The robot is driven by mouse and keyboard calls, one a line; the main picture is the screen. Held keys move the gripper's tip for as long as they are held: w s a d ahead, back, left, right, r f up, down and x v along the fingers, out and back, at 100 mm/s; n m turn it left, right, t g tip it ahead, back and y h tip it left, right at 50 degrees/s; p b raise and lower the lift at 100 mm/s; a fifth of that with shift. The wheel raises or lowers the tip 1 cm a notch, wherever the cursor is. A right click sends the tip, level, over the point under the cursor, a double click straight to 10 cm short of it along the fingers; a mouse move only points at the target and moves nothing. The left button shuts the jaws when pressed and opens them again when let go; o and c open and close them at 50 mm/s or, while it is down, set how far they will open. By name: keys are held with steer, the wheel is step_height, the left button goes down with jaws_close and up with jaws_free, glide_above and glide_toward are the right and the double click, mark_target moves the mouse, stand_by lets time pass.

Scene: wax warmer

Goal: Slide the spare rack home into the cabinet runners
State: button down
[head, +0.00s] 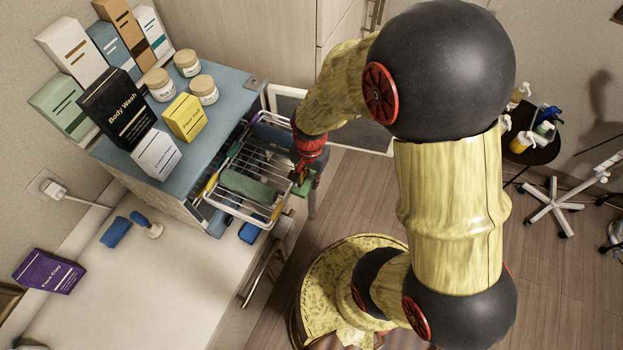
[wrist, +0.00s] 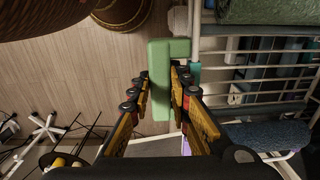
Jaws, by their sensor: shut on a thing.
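The spare rack (head: 236,210) is a white wire basket with a green rolled item (head: 248,187) lying in it. It sticks out of the open front of the blue-topped cabinet (head: 213,100), its inner end near the opening. My gripper (head: 302,177) is at the rack's outer edge, shut on its green handle (head: 305,186). In the wrist view, my gripper (wrist: 161,82) has its fingers on both sides of the green handle (wrist: 160,60), and the rack's bars (wrist: 228,75) run off to the right. The runners cannot be made out clearly.
Boxes, including a black Body Wash box (head: 118,108), and jars (head: 204,90) stand on the cabinet. A pale counter (head: 110,265) holds a purple box (head: 48,271). A cart with bottles (head: 535,150) stands far right. Wood floor (head: 345,195) is open beside the rack.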

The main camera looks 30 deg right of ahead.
mark_target(258, 165)
steer(key=shift+w+a+b, duration=0.1)
steer(key=shift+w+a, duration=0.55)
steer(key=shift+w, duration=0.25)
steer(key=shift+w+a+b, duration=0.1)
steer(key=shift+w+a, duration=0.55)
steer(key=shift+w, duration=0.3)
steer(key=shift+w+a+b, duration=0.1)
steer(key=shift+w+a, duration=0.55)
steer(key=shift+w, duration=0.25)
steer(key=shift+w+a, duration=0.2)
steer(key=shift+w+a+b, duration=0.2)
steer(key=shift+w+a, duration=0.5)
steer(key=shift+w, duration=0.25)
steer(key=shift+w+a+b, duration=0.15)
steer(key=shift+w+a, duration=0.5)
steer(key=shift+w, duration=0.35)
steer(key=shift+w+a, duration=0.7)
steer(key=shift+w, duration=0.25)
steer(key=shift+w+a, duration=0.7)
steer(key=shift+w, duration=0.2)
steer(key=shift+w+a+b, duration=0.1)
steer(key=shift+w+b, duration=0.05)
steer(key=shift+b, duration=0.15)
